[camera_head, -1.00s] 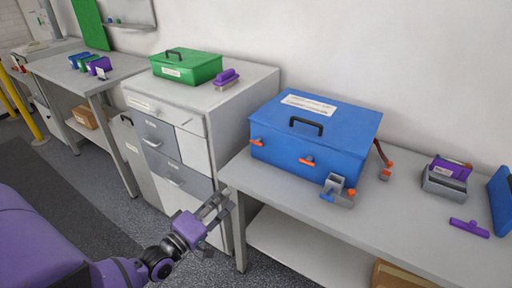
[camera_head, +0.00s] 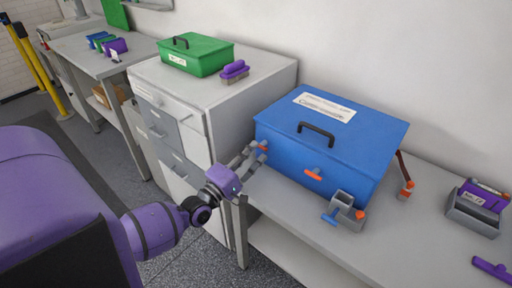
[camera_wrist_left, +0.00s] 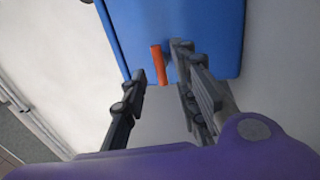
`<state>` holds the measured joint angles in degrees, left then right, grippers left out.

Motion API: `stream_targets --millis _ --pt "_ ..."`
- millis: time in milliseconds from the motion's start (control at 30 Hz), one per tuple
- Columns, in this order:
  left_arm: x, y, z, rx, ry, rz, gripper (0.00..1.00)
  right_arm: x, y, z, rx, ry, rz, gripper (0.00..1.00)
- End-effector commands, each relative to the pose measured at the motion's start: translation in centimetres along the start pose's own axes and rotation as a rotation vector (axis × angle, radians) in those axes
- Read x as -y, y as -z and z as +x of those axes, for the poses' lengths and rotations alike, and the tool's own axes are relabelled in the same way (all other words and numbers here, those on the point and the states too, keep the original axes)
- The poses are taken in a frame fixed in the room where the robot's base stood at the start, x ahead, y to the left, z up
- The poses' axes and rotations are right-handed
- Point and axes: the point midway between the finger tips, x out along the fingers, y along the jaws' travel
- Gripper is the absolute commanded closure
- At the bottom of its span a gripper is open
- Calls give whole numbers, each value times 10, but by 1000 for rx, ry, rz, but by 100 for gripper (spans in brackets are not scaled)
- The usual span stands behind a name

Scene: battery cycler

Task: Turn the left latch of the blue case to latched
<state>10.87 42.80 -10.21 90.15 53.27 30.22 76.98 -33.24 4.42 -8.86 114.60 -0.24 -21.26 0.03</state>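The blue case (camera_head: 330,135) is closed on the bench and has a black handle on its lid. Its left orange latch (camera_head: 263,147) sits at the left end of the front face, partly hidden by my gripper; a second orange latch (camera_head: 313,174) is farther right. My left gripper (camera_head: 256,151) is at the left latch. In the left wrist view, the orange latch (camera_wrist_left: 159,65) stands upright between the two open fingers (camera_wrist_left: 158,62), nearer the right one. Contact cannot be told. My right gripper is not in view.
A grey bracket (camera_head: 344,211) with blue and orange parts stands close in front of the case. A grey holder (camera_head: 473,213) with a purple item is to the right. The drawer cabinet (camera_head: 218,103) with a green box (camera_head: 197,58) and purple brush (camera_head: 235,70) is left of the bench (camera_head: 412,238).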

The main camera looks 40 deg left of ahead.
Motion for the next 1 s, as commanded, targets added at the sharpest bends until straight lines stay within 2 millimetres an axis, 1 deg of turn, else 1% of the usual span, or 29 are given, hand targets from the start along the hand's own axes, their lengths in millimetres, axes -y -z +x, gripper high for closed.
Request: stream_targets --millis 33,167,467,533,700,1000 --pt "-2 0 8 0 -3 0 72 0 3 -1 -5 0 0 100" --pt "-1 0 18 0 -2 0 72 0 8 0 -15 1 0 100" --pt "1 0 21 0 1 0 72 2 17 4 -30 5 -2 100" --pt "1 0 21 0 1 1 79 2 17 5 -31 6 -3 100" --pt "0 0 21 0 1 1 100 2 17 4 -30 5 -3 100" --pt "1 0 21 2 2 12 100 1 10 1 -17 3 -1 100"
